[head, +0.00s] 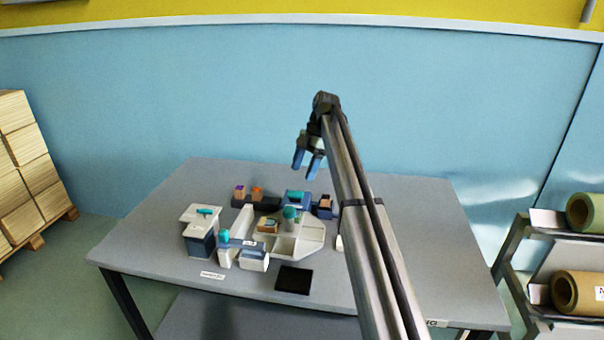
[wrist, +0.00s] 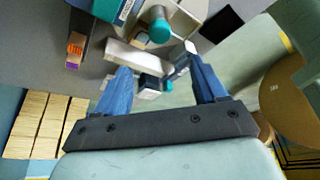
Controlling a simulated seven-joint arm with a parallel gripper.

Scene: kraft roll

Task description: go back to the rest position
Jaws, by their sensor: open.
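My gripper (head: 308,164) hangs in the air above the back of the grey table (head: 420,230), with its two blue fingers pointing down. In the wrist view my gripper (wrist: 158,84) has its blue fingers spread wide apart, and I see nothing held between them. The cluster of objects on the table lies below and to the left of the gripper in the head view. My arm crosses the right part of the table and hides some of it.
A pale divided tray (head: 312,231), a dark blue box (head: 200,245), a white box (head: 253,261) and a black square (head: 294,280) are on the table. Rolls (head: 577,292) lie on a rack at right. Stacked boards (head: 22,150) stand at left. The table's right side is mostly clear.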

